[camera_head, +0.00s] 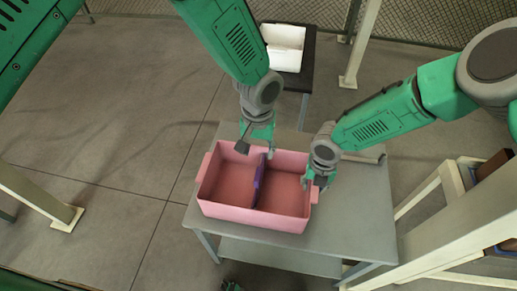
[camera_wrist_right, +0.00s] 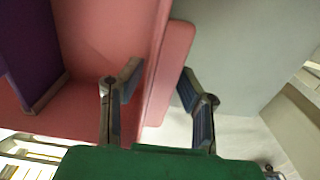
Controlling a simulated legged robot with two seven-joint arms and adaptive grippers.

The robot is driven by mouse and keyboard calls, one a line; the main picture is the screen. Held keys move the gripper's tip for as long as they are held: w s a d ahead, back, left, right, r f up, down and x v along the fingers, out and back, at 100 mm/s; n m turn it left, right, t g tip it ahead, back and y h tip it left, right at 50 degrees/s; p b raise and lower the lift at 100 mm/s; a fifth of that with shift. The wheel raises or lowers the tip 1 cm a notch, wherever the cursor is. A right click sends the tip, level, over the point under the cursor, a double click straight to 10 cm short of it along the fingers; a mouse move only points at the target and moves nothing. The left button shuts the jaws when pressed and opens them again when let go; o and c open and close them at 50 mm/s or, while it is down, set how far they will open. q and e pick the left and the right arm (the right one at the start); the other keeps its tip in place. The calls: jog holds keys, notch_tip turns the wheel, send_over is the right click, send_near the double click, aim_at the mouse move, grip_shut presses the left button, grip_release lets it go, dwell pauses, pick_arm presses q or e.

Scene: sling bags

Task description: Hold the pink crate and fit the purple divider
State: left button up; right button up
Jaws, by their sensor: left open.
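The pink crate (camera_head: 255,223) stands on a grey table. The purple divider (camera_head: 259,178) stands across its inside near the middle, between the front and back walls; it also shows at the upper left of the right wrist view (camera_wrist_right: 28,50). I cannot tell whether it is fully seated. My left gripper (camera_head: 257,146) is open above the back wall, close to the divider's back end. My right gripper (camera_head: 317,184) is at the crate's right end. In the right wrist view its fingers (camera_wrist_right: 160,82) close from both sides on the right wall and handle (camera_wrist_right: 172,62).
The grey table (camera_head: 350,225) has free room right of the crate. A smaller dark table behind bears a white open box (camera_head: 284,47). Pale posts and a rack (camera_head: 450,220) stand close on the right. Another pale post (camera_head: 38,197) stands at left.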

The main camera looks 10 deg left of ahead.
dwell(0.3)
